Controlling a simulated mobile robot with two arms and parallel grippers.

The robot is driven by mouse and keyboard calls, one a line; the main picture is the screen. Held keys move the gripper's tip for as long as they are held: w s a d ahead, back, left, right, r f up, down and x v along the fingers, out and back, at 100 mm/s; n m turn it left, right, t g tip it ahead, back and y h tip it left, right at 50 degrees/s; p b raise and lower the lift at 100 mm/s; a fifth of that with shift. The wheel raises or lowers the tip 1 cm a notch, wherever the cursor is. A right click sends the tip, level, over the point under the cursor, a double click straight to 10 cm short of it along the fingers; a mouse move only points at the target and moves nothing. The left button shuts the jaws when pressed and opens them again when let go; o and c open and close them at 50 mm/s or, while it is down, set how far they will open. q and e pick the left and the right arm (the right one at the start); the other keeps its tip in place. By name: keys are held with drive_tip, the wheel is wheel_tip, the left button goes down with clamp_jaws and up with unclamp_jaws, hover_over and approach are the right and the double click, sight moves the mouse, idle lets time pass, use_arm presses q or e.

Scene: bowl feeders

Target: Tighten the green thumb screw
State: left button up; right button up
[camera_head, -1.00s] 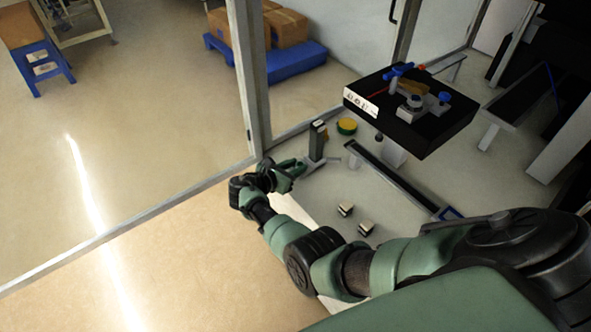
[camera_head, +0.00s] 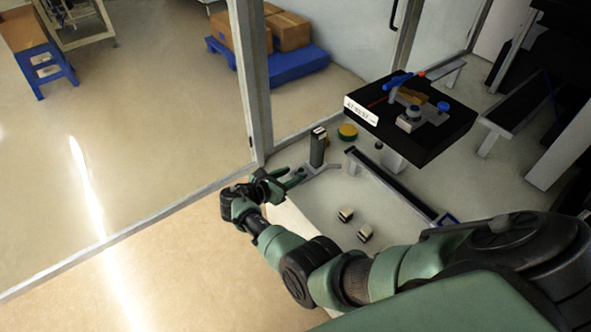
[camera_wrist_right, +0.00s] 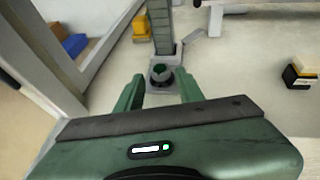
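The green thumb screw (camera_wrist_right: 159,68) shows in the right wrist view as a dark round knob with a green top, at the foot of an upright grey post (camera_wrist_right: 162,28). My right gripper (camera_wrist_right: 160,92) is open, with one green finger to each side of the knob's line. My left gripper is not in view.
A long dark rail (camera_head: 392,187), a yellow-topped round part (camera_head: 347,131) and two small black-and-white blocks (camera_head: 345,215) are on the grey surface. A frame pillar (camera_head: 250,85) stands left of the post.

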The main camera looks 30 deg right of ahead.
drive_tip(key=p+v, duration=0.1)
drive_tip(key=v, duration=0.3)
drive_tip(key=shift+f, duration=0.1)
idle(0.4)
